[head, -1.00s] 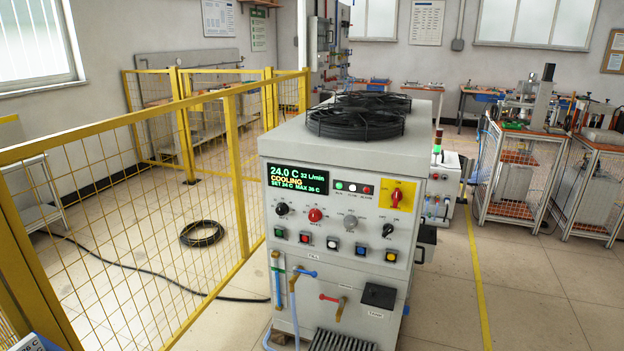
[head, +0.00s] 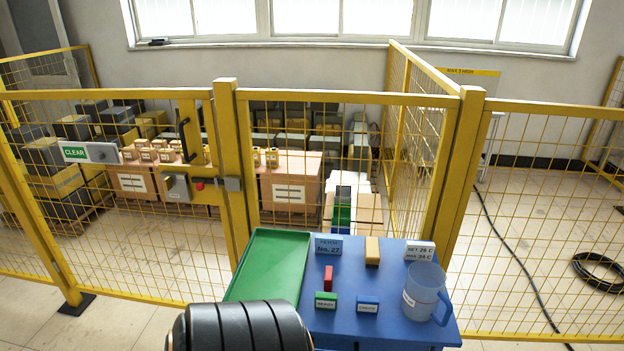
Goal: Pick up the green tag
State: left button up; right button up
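A small green tag (head: 325,300) with a white label stands on the blue tabletop (head: 390,330), in the front part of the head view. Its lettering is too small to read surely. A blue tag (head: 367,304) of similar shape stands just right of it, and a small red block (head: 328,277) is just behind it. A green sign reading CLEAR (head: 75,152) is on the yellow fence at the left. Neither of my grippers shows in this view.
A green tray (head: 271,262) lies left of the tags; a black ribbed shape hides its near edge. The yellow mesh fence (head: 330,96) stands right behind.

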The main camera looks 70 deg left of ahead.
aim_at(322, 300)
jog(key=u, duration=2.1)
